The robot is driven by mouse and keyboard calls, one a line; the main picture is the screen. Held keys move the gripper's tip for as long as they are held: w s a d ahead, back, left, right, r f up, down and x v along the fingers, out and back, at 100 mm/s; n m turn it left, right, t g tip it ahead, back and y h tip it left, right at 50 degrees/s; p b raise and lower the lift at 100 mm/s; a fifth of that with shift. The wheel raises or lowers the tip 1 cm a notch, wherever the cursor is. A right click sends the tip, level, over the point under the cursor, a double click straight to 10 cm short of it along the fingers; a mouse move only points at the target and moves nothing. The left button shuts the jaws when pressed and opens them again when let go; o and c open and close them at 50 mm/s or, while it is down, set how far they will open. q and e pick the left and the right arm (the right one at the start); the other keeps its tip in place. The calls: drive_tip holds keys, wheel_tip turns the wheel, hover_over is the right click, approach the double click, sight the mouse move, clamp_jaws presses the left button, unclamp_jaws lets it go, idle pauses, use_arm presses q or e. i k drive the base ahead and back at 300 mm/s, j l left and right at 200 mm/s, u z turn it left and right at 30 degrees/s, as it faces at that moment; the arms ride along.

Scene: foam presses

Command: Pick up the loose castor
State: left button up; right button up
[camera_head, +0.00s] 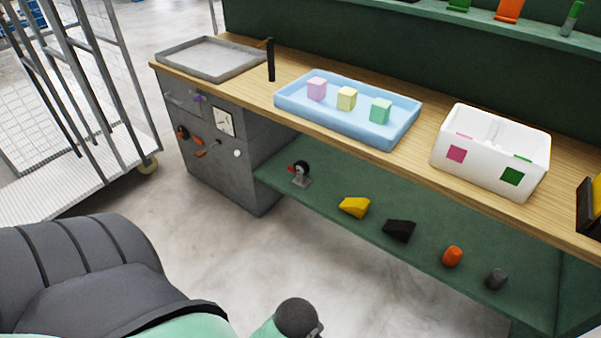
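The loose castor (300,173) is on the green lower shelf under the bench, near the shelf's left end beside the grey cabinet. It has a dark wheel, a pale metal bracket and a small red part. It appears to rest with its plate down on the shelf, and nothing touches it. Neither of my grippers shows in the head view; only parts of my own body are along the bottom edge. Whether the grippers are open or shut is hidden.
The same green shelf (330,187) bears a yellow wedge (354,207), a black wedge (399,230), an orange piece (453,256) and a grey piece (497,279). The wooden benchtop overhangs it. A grey cabinet (225,165) and a wire trolley (75,180) stand left. Floor before the shelf is clear.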

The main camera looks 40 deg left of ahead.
sight(302, 168)
drive_tip(key=i+j+u, duration=0.45)
drive_tip(key=i, duration=0.25)
drive_tip(key=i+j+u, duration=0.2)
drive_tip(key=i, duration=0.15)
